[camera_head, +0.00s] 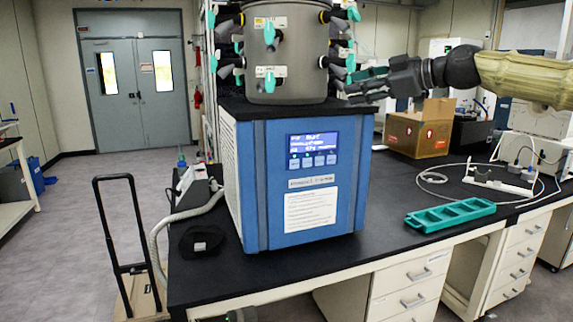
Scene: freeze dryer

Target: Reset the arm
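My gripper (362,88) is at the upper right of the head view, on the end of my arm, which comes in from the right edge. It points left toward the freeze dryer's grey drum (290,55) and its teal-handled valves. Its fingertips are close to the drum's right side; I cannot tell whether they touch a valve. The fingers look dark and partly overlapped, so their opening is unclear. No held object is visible. The freeze dryer's blue body (262,190) stands on the black bench with a lit display (312,150).
A teal tray (450,215) lies on the black bench (400,190) at right. A cardboard box (420,130), white cables and a power strip (497,182) are behind it. A vacuum pump (192,187) with a hose stands left. A hand cart (127,250) is on the floor.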

